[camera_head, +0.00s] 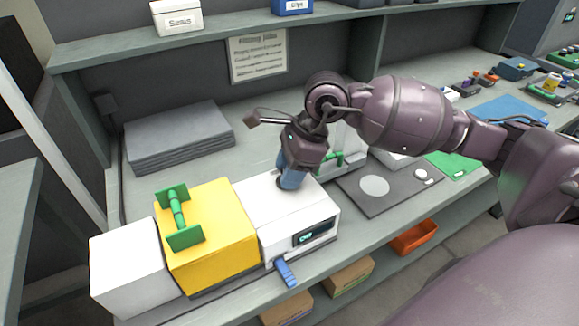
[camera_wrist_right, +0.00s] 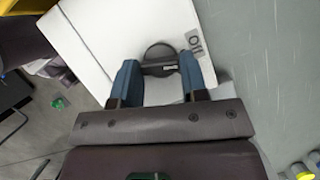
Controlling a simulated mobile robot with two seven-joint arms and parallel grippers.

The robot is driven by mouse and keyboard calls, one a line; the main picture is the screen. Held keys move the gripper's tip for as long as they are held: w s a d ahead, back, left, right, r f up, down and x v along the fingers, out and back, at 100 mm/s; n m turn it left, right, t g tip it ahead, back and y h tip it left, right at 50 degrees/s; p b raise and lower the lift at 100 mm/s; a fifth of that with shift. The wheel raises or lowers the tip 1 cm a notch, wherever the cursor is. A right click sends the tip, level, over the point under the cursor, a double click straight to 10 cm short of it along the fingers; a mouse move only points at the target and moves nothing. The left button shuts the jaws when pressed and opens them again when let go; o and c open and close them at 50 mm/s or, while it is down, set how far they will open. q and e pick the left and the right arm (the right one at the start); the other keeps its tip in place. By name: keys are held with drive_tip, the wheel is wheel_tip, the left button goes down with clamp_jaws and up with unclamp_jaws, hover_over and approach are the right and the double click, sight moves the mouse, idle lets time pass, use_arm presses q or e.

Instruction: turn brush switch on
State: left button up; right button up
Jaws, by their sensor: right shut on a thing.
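A white machine (camera_head: 316,212) with a small dark display stands on the bench, at the middle of the head view. My right gripper (camera_head: 289,183) points down onto its top. In the right wrist view, its blue fingers (camera_wrist_right: 160,72) are shut on a round black switch knob (camera_wrist_right: 159,51) with a bar across it. The knob sits on the white top, beside a grey label (camera_wrist_right: 195,42) with dark lettering. In the head view the gripper mostly hides the knob. My left gripper is not in view.
A yellow block (camera_head: 228,255) with a green handle (camera_head: 178,218) stands left of the machine. A blue lever (camera_head: 286,272) sticks out at the machine's front. Grey sheets (camera_head: 180,135) lie behind. A dark mat (camera_head: 385,195) lies to the right. A shelf runs above the bench.

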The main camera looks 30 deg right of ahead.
drive_tip(key=shift+s+r+m+t, duration=0.15)
drive_tip(key=shift+m+t, duration=0.35)
drive_tip(key=shift+m, duration=0.5)
drive_tip(key=m+p, duration=0.1)
drive_tip(key=m, duration=0.1)
drive_tip(key=shift+a+m+t+h, duration=0.1)
drive_tip(key=shift+m+t+h, duration=0.2)
drive_tip(key=shift+t+h, duration=0.1)
drive_tip(key=m+p, duration=0.1)
drive_tip(key=m, duration=0.2)
drive_tip(key=shift+t+h, duration=0.3)
drive_tip(key=shift+h, duration=0.1)
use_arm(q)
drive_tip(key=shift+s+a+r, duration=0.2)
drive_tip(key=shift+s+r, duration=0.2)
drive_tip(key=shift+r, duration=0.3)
use_arm(e)
drive_tip(key=shift+m, duration=0.5)
drive_tip(key=shift+h, duration=0.3)
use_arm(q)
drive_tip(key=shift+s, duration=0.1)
use_arm(e)
drive_tip(key=o, duration=0.9)
drive_tip(key=shift+s, duration=0.1)
